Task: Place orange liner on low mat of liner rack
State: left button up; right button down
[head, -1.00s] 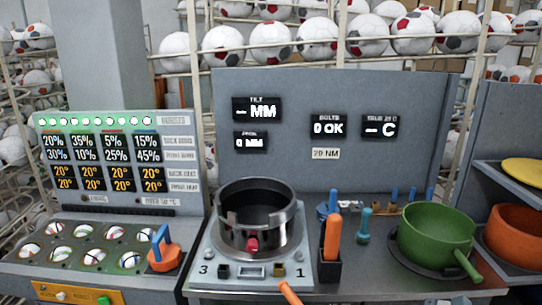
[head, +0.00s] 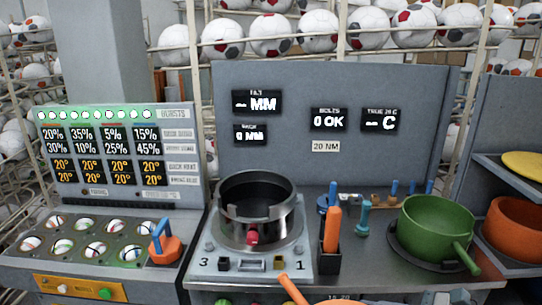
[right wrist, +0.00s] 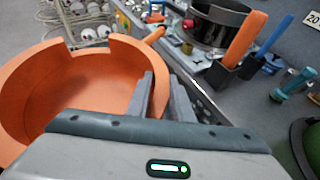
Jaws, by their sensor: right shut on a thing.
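The orange liner (right wrist: 95,80) is a bowl with a notched rim and a handle, held by my right gripper (right wrist: 165,95). One finger is inside the bowl and the other outside its wall. In the head view only the liner's handle (head: 290,288) and a sliver of rim show at the bottom edge, in front of the bench. The liner rack (head: 510,170) stands at the far right, with a yellow liner (head: 524,167) on an upper shelf and another orange bowl (head: 518,226) below it. The low mat cannot be made out. My left gripper is out of view.
A green pot (head: 436,228) sits on a dark round mat on the bench's right part. A steel ring press (head: 258,215) stands mid-bench. An orange-handled tool (head: 332,230) stands upright in a black holder. A panel with ball cups (head: 95,240) is at left.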

jog(key=shift+a+r, duration=0.1)
dwell(0.6)
jog(key=a+r+n+g+y, duration=0.1)
jog(key=a+r+n+g, duration=0.3)
jog(key=a, duration=0.3)
jog(key=a+r+n+g+y, duration=0.1)
jog(key=a+r+n+g, duration=0.3)
jog(key=a+g, duration=0.1)
jog(key=shift+a+r+y, duration=0.15)
jog(key=shift+a+y, duration=0.25)
jog(key=shift+a, duration=0.5)
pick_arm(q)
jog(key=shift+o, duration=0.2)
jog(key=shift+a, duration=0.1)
